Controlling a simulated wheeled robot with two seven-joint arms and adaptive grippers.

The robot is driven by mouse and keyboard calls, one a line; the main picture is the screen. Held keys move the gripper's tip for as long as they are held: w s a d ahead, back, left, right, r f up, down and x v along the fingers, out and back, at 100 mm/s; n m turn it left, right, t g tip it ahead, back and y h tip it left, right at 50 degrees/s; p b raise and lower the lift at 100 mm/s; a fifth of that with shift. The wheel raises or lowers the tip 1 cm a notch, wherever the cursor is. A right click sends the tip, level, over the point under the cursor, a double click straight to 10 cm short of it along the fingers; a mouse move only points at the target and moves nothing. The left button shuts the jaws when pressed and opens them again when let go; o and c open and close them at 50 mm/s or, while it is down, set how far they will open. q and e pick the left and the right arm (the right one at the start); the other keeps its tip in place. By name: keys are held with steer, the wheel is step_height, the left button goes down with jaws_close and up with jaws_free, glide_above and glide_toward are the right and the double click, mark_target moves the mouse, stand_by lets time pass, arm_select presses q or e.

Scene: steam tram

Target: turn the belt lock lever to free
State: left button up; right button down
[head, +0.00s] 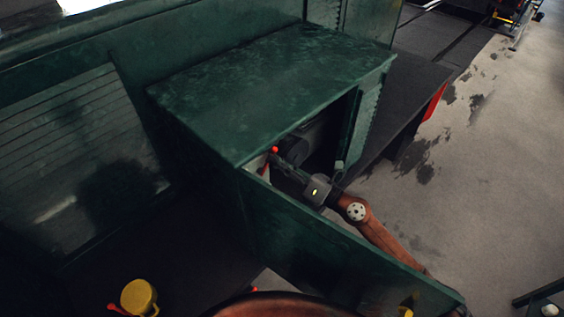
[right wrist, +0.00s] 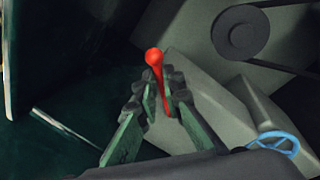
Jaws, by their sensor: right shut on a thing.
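A red lever with a round knob (right wrist: 154,57) shows in the right wrist view, sticking up between the fingers of my right gripper (right wrist: 157,95). The gripper is shut on the lever's stem. In the head view the lever's red tip (head: 274,150) shows just inside the opening of a green cabinet (head: 270,80). My right gripper (head: 283,167) reaches into that opening beside the tip, with its fingers mostly hidden in shadow. My left gripper is not in view.
An open green door panel (head: 330,245) runs below my right arm, close to it. A grey housing with a dark round pulley (right wrist: 240,32) and a blue handwheel (right wrist: 275,142) are near the gripper. A yellow round-topped object (head: 139,297) stands at lower left.

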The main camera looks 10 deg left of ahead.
steer(key=shift+s+a+r+n+p, duration=0.1)
steer(key=shift+s+r+n+p, duration=0.1)
steer(key=shift+n, duration=0.55)
steer(key=shift+s+a+r+n+p, duration=0.15)
steer(key=shift+s+n, duration=0.05)
steer(key=shift+n, duration=0.5)
steer(key=shift+s+a+r+n+p, duration=0.1)
steer(key=shift+s+r+n+p, duration=0.1)
steer(key=shift+n, duration=0.55)
steer(key=c, duration=2)
jaws_free()
steer(key=shift+c, duration=0.2)
steer(key=r+v, duration=0.1)
steer(key=v, duration=1.1)
steer(key=shift+f, duration=0.2)
steer(key=shift+w, duration=0.15)
